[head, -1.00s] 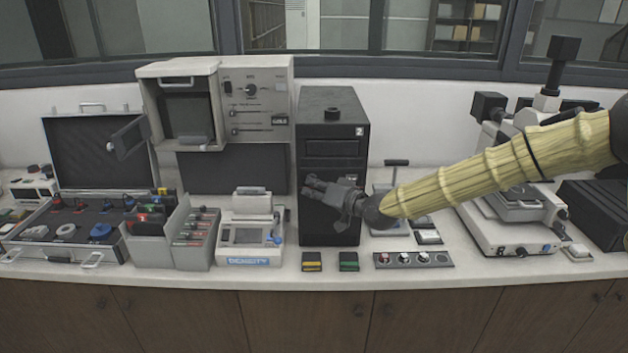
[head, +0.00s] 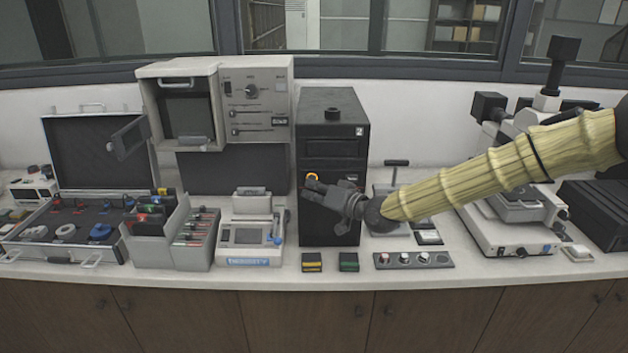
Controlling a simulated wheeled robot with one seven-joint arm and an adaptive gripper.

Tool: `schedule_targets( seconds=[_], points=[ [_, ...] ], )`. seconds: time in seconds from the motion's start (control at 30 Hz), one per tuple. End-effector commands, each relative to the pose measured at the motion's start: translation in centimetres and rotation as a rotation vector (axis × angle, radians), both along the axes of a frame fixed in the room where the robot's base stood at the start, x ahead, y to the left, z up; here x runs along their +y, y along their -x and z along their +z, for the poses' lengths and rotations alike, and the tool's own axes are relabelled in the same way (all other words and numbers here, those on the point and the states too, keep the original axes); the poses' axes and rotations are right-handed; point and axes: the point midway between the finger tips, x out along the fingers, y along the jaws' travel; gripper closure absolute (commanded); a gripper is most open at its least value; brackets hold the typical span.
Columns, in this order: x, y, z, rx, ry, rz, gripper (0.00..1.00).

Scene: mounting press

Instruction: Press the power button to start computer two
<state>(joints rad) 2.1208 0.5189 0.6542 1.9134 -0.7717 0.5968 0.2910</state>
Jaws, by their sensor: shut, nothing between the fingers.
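Computer two (head: 333,124) is a black tower marked with a white "2", standing upright at the middle of the counter. Its power button (head: 312,177) shows a glowing orange ring on the left of the front face. My gripper (head: 307,188) is shut and empty, in front of the tower, with its fingertips at the lower edge of the ring. I cannot tell whether they touch the button. My gripper and wrist hide part of the tower's lower front.
A grey-white mounting press (head: 262,110) stands left of the tower, with a small device (head: 249,237) before it. A panel with knobs (head: 413,260) lies at the front right. A microscope (head: 510,225) stands farther right. Yellow (head: 312,262) and green (head: 348,261) blocks lie at the counter's front.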

Motion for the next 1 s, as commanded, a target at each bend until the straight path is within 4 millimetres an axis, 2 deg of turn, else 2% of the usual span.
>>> schedule_targets(
  seconds=[0.4, 1.0],
  points=[
    [0.0, 0.4, 0.0, -0.001, 0.001, 0.000, 1.00],
    [0.0, 4.7, 0.0, -0.001, -0.001, -0.001, 1.00]
  ],
)
